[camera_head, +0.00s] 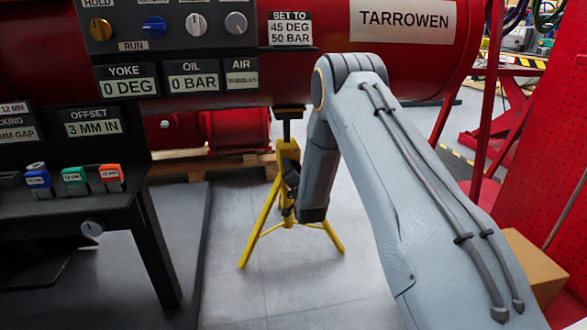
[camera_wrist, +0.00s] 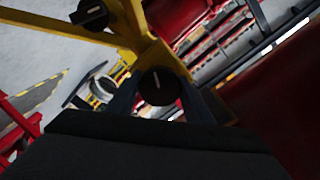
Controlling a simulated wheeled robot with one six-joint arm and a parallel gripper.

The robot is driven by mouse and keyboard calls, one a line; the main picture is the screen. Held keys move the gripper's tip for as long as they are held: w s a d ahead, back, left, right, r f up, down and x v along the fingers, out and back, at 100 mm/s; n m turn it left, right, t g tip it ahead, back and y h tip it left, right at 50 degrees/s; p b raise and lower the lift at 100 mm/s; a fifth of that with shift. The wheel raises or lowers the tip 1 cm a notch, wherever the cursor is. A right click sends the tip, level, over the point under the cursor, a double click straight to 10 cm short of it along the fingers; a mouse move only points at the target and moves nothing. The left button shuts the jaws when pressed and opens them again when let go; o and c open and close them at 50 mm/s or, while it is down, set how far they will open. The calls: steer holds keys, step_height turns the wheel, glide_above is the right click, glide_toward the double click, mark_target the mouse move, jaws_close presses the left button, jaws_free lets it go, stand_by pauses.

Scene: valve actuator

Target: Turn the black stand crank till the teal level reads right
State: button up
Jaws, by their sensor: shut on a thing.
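The yellow stand (camera_head: 262,222) stands on the floor under the red cylinder, and it also shows tilted in the wrist view (camera_wrist: 146,38). A round black knob with a pale mark, seemingly the stand crank (camera_wrist: 157,86), is on it. My gripper (camera_wrist: 158,94) is shut on this knob, with a finger on either side. A second black knob (camera_wrist: 89,13) sits farther along the yellow frame. A teal block (camera_head: 75,178) is on the bench at left; its label is unreadable. I cannot make out a teal level's reading.
The red cylinder (camera_head: 400,22) hangs above the stand. A control panel (camera_head: 175,50) and a dark bench (camera_head: 60,208) fill the left. A cardboard box (camera_head: 535,265) and a red perforated panel (camera_head: 550,180) are at right. The floor around the stand is clear.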

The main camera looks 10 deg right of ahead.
stand_by(0.5)
steer(key=o, duration=1.1)
steer(key=shift+c, duration=0.2)
steer(key=s+p, duration=0.2)
steer(key=s, duration=0.6)
steer(key=shift+p, duration=0.4)
